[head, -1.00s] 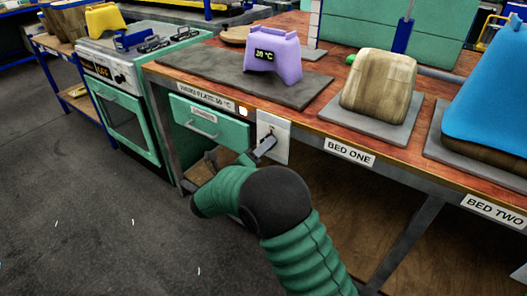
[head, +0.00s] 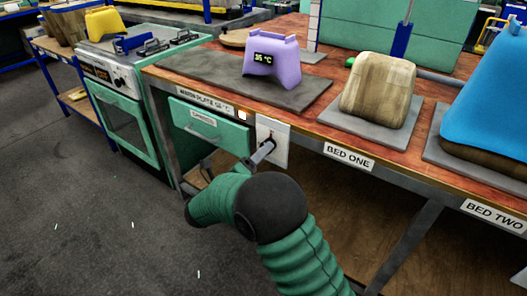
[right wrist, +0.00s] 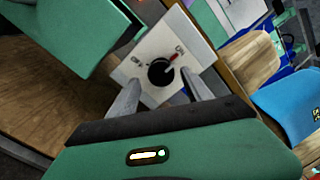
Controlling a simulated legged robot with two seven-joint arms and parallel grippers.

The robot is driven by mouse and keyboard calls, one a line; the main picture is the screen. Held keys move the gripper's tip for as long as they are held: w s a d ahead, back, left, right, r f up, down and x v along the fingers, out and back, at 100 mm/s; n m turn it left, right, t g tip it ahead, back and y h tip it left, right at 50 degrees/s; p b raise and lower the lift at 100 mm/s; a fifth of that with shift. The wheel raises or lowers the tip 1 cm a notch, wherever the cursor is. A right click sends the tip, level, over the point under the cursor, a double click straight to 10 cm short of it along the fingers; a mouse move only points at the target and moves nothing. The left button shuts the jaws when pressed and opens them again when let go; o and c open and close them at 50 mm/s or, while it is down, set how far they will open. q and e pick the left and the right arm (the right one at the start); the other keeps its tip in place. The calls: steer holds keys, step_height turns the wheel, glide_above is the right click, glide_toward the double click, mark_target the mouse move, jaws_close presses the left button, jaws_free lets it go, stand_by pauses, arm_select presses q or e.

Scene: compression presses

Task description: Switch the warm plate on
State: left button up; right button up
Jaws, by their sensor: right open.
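The warm plate (head: 230,78) is a dark flat slab on the bench, with a purple block (head: 271,62) on it whose display reads about 35 °C. Its label (head: 206,101) is on the bench front, with a small pale lamp (head: 242,115) beside it. The white switch panel (head: 280,140) is right of the lamp. In the right wrist view the panel carries a round black knob (right wrist: 160,71) with a red pointer aimed up-right at one of two small marks. My right gripper (head: 263,152) is open at the panel, its fingers (right wrist: 160,85) on either side of the knob. Contact is unclear.
A green drawer (head: 210,127) is left of the panel and an oven (head: 125,90) stands beyond it. Bed one (head: 370,125) holds a wooden-looking block (head: 378,82); a blue block (head: 490,90) is at bed two.

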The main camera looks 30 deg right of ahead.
steer(key=p+v, duration=0.3)
steer(key=v, duration=1.2)
steer(key=shift+p, duration=0.4)
